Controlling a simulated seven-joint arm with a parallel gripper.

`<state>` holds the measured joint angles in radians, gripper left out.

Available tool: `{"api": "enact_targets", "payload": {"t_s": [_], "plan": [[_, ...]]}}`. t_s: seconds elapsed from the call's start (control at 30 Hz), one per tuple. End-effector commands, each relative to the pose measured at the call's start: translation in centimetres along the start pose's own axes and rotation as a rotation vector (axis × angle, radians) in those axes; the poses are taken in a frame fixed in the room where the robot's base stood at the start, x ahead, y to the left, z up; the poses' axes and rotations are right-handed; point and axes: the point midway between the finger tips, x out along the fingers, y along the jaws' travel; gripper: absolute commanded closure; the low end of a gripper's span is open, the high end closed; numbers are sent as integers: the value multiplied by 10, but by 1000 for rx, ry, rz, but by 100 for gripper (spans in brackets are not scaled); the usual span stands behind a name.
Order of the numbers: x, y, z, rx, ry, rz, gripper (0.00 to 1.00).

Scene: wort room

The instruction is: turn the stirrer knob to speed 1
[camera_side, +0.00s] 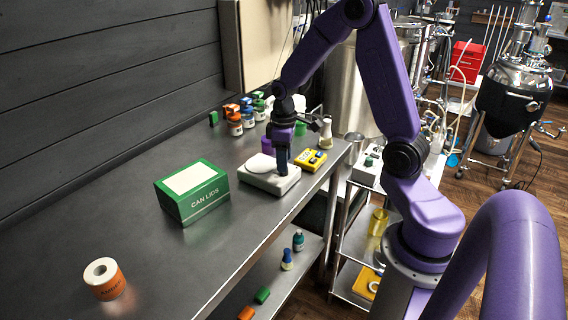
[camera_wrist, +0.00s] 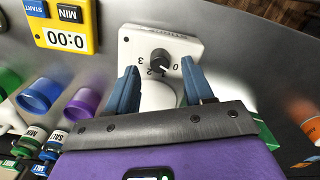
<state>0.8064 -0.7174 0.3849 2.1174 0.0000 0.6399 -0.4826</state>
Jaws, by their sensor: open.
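The stirrer (camera_side: 258,181) is a white box with a round white top plate, standing on the steel bench in the side view. In the wrist view its white control face (camera_wrist: 190,40) shows a black knob (camera_wrist: 158,56) with the digits 0 to 3 around it. The knob's pale mark is too small for me to read its setting surely. My gripper (camera_wrist: 158,67) is open, its two blue fingers apart. The knob appears between and just beyond the fingertips, with visible gaps at both sides. In the side view my gripper (camera_side: 282,170) points down over the stirrer, hiding the knob.
A yellow timer (camera_side: 311,160) lies right of the stirrer, and a flask (camera_side: 325,135) stands behind it. A green CAN LIDS box (camera_side: 192,192) is at the left. Several small bottles (camera_side: 235,124) stand at the back. A label roll (camera_side: 104,279) sits at front left.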

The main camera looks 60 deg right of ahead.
Motion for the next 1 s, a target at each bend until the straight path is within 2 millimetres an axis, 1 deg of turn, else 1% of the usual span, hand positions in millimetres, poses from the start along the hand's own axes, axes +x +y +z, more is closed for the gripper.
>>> {"api": "enact_targets", "payload": {"t_s": [0.03,0.1,0.2,0.57,0.6,0.67,0.7,0.73,1.0], "plan": [[6,0,1,1,-3,-2,48],[13,0,1,1,-3,-1,48],[19,0,1,1,-2,-1,48],[22,0,0,1,1,0,48],[22,0,0,1,1,0,61],[22,0,0,1,1,0,81],[22,0,0,1,1,0,94],[22,0,0,1,1,0,100],[21,0,0,18,1,0,100]]}}
